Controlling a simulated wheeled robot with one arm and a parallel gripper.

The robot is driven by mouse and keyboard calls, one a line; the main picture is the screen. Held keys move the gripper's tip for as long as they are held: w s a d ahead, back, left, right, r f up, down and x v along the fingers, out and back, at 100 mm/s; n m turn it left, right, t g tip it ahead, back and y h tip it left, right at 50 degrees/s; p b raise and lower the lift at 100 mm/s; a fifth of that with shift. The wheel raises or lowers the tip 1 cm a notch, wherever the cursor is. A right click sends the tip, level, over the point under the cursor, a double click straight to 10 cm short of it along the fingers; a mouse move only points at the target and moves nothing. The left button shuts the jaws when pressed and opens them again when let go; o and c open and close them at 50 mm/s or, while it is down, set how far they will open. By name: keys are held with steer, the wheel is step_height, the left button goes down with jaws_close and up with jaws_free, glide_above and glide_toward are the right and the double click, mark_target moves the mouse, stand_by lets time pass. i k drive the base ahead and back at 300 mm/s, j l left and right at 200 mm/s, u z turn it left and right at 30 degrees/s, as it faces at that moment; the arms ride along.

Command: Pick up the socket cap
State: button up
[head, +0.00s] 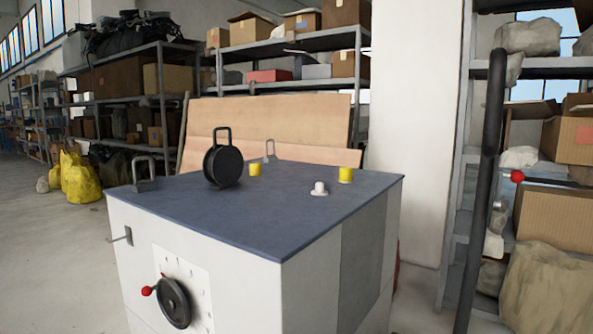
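A blue-grey machine top (215,212) carries several small things, and I cannot tell for sure which is the socket cap. A small white flanged cap (319,189) stands upright near the right side. A short yellow cylinder (345,175) stands behind it to the right, and a second yellow cylinder (255,170) stands further left. A black round disc with a loop handle (223,165) stands on edge left of that. My gripper is not in view.
A black handwheel (174,302) with a red knob is on the white front. A dark upright bar (484,190) is at right. The top's front is clear.

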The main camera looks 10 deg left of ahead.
mark_target(254, 168)
steer(key=j+u, duration=0.2)
steer(key=u, duration=0.2)
steer(key=j+u, duration=0.2)
steer(key=u, duration=0.2)
steer(key=i+j+u, duration=0.45)
steer(key=j, duration=0.25)
steer(key=i+j+u, duration=0.95)
steer(key=i, duration=0.2)
steer(key=i+z, duration=0.15)
steer(key=i, duration=0.4)
steer(key=i+j+z, duration=0.2)
steer(key=i, duration=0.35)
steer(key=i+j+z, duration=0.15)
steer(key=i, duration=0.45)
